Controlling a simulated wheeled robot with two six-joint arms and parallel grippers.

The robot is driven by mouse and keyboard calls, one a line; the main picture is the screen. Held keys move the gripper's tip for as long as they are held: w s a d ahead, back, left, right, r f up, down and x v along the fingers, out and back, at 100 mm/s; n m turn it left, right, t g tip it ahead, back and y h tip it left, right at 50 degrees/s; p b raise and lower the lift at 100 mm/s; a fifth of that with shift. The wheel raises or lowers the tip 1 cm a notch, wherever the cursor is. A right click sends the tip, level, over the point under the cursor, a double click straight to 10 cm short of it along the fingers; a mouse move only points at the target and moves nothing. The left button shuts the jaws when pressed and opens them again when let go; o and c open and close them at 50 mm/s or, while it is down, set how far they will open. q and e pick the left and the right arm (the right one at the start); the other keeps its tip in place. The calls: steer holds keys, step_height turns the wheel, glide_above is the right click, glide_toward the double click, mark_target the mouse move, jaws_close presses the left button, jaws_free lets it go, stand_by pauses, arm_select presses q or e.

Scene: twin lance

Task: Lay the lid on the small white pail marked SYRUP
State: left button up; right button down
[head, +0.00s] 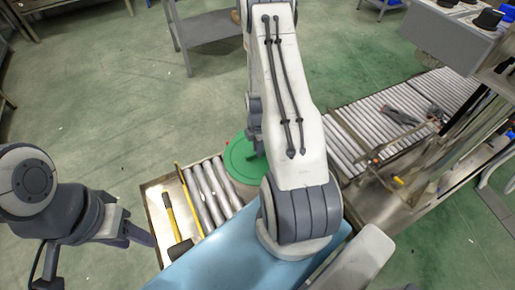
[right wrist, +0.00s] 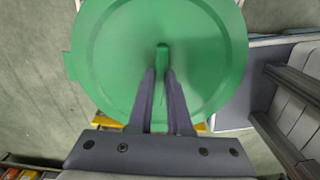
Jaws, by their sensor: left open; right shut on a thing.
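The green round lid (right wrist: 110,55) fills much of the right wrist view, with an upright green grip at its middle. My right gripper (right wrist: 162,72) is shut on that grip. In the head view part of the lid (head: 238,160) shows beside my right arm, over the roller conveyor, and that arm hides the right gripper. A pale surface shows just below the lid's edge; I cannot tell whether it is the pail. No SYRUP marking is readable. My left gripper (head: 140,235) is open and empty at the left, apart from the lid.
The roller conveyor (head: 205,195) has a tool with a yellow handle (head: 170,215) at its left end. A blue surface (head: 215,262) lies in front. More rollers (head: 360,125) run to the right, with tools on them. A grey table (head: 210,30) stands at the back.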

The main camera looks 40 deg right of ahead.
steer(key=shift+f, duration=0.7)
stand_by(1.6)
steer(key=shift+c, duration=1.5)
jaws_free()
steer(key=shift+r, duration=0.15)
steer(key=shift+r+p, duration=2.8)
steer(key=shift+r, duration=0.6)
